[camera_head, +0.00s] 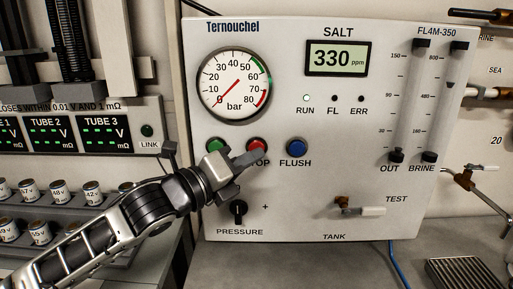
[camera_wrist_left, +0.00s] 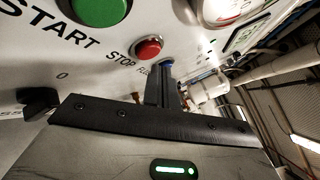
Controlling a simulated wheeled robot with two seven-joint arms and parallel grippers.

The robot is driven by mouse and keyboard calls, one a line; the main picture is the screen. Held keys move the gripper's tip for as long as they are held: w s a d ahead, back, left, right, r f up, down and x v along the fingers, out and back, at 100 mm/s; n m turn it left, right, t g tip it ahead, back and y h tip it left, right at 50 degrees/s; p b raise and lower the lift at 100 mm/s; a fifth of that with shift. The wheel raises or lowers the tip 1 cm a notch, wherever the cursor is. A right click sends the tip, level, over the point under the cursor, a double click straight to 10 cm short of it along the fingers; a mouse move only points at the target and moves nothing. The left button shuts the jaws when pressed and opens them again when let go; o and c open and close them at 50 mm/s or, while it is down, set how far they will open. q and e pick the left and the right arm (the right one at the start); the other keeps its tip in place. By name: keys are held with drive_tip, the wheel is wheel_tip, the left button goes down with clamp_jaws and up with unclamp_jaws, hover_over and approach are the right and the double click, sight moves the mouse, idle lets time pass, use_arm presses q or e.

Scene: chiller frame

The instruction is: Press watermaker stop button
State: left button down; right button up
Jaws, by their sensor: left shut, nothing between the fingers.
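The red STOP button (camera_head: 257,144) is on the white Ternouchel panel (camera_head: 330,190), between the green START button (camera_head: 214,146) and the blue FLUSH button (camera_head: 297,147). My left gripper (camera_head: 258,158) is shut and empty, its fingertips just below the red button, covering its lower edge and part of the STOP label. In the left wrist view, the red button (camera_wrist_left: 147,48) shows above and left of the shut fingers (camera_wrist_left: 163,82), with a visible gap in the picture. Whether they touch the panel cannot be told. My right gripper is not in view.
A black PRESSURE knob (camera_head: 238,210) sits below my left gripper. A round gauge (camera_head: 234,85) and a salt display (camera_head: 338,58) reading 330 ppm are above. A TEST valve (camera_head: 358,208) juts out at lower right.

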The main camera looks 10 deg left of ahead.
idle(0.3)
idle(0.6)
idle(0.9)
use_arm(q)
drive_tip(key=shift+w, duration=0.1)
drive_tip(key=shift+w+a+p, duration=0.1)
drive_tip(key=shift+w+p, duration=0.2)
